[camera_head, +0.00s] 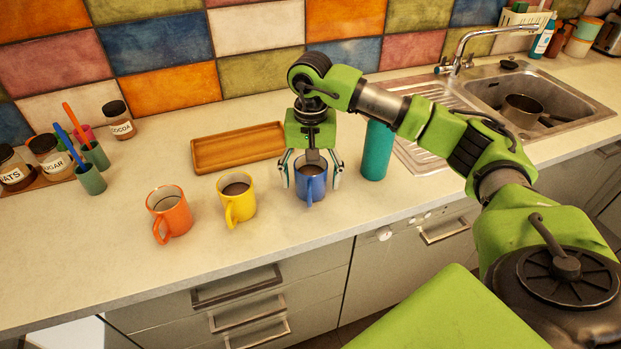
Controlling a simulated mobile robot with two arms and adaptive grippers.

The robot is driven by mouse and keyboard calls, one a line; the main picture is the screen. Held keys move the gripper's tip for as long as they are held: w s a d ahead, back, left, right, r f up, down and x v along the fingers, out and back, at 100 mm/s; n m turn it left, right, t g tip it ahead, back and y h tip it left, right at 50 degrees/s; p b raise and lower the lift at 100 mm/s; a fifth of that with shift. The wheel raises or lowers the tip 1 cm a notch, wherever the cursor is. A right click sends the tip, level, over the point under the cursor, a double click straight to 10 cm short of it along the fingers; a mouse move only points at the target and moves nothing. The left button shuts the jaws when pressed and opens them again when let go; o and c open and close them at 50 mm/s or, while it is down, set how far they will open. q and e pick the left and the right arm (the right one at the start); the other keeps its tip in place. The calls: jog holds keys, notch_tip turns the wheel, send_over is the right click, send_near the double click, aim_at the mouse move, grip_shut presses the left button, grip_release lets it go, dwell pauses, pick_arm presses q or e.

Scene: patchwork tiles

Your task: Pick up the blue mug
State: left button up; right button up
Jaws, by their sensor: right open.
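The blue mug (311,187) stands upright on the counter, its handle facing the front. My right gripper (311,175) is directly above and around it, pointing down. Its two fingers are open, one on the left side of the mug and one on the right. I cannot tell whether either finger touches the mug. The upper back of the mug is partly hidden by the gripper. My left gripper is not in view.
A yellow mug (238,200) and an orange mug (170,215) stand to the left. A teal cylinder (377,150) stands close on the right. A wooden tray (237,149) lies behind. The sink (540,95) is at the right; the front counter strip is clear.

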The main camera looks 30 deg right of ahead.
jog(key=shift+f, duration=1.05)
jog(key=c, duration=1.6)
jog(key=shift+c, duration=0.2)
jog(key=shift+w+r, duration=0.1)
jog(key=shift+r, duration=0.2)
